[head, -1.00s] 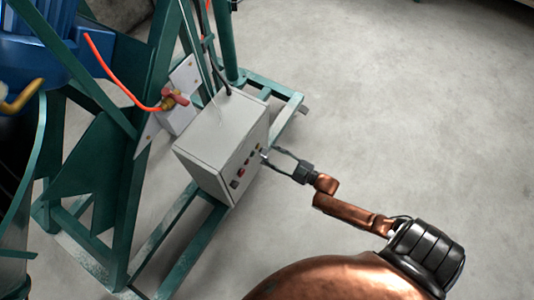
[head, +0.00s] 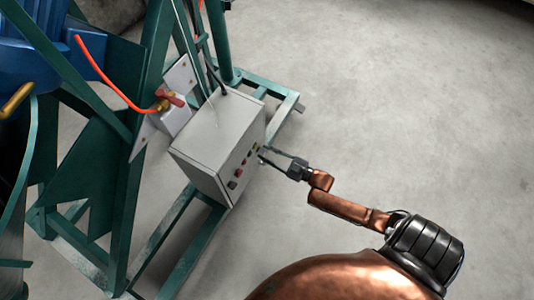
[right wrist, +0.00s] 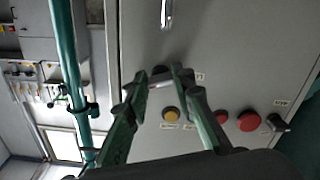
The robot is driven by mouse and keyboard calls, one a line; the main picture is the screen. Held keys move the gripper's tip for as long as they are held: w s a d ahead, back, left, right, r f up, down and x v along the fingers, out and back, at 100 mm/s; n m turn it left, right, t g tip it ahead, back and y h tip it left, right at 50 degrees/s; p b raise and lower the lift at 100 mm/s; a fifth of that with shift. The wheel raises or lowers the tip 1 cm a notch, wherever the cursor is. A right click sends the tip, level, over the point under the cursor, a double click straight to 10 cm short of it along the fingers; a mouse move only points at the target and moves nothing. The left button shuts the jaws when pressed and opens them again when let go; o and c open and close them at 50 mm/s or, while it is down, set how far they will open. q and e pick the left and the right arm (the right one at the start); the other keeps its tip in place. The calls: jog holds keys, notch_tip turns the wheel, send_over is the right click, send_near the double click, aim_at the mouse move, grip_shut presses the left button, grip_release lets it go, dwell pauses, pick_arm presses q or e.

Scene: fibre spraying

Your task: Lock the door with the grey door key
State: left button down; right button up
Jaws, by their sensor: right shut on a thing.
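The grey control box (head: 215,135) stands on a green frame, its front panel facing right with several coloured buttons. My right gripper (head: 263,154) reaches in from the right, its fingertips at the upper end of that panel. In the right wrist view, the gripper (right wrist: 158,82) is shut on a small grey piece (right wrist: 160,79), apparently the door key, right in front of the grey panel (right wrist: 235,65). The fingers hide most of it, and I cannot tell whether it sits in a lock. My left gripper is not in view.
In the right wrist view, a yellow button (right wrist: 171,114), red buttons (right wrist: 249,121) and a black knob (right wrist: 277,123) lie beside the fingers. A metal handle (right wrist: 167,14) is above. A red-handled valve (head: 170,100) is behind the box. The floor at right is clear.

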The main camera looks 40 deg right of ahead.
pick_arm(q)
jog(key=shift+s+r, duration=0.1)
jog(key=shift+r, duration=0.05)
pick_arm(e)
jog(key=shift+n, duration=0.3)
grip_shut()
jog(key=n+p, duration=0.1)
jog(key=n, duration=0.7)
jog(key=shift+d, duration=0.1)
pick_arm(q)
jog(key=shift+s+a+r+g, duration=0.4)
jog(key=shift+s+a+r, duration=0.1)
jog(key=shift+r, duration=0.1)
pick_arm(e)
jog(key=n, duration=0.5)
jog(key=shift+r, duration=0.15)
jog(key=shift+n, duration=0.3)
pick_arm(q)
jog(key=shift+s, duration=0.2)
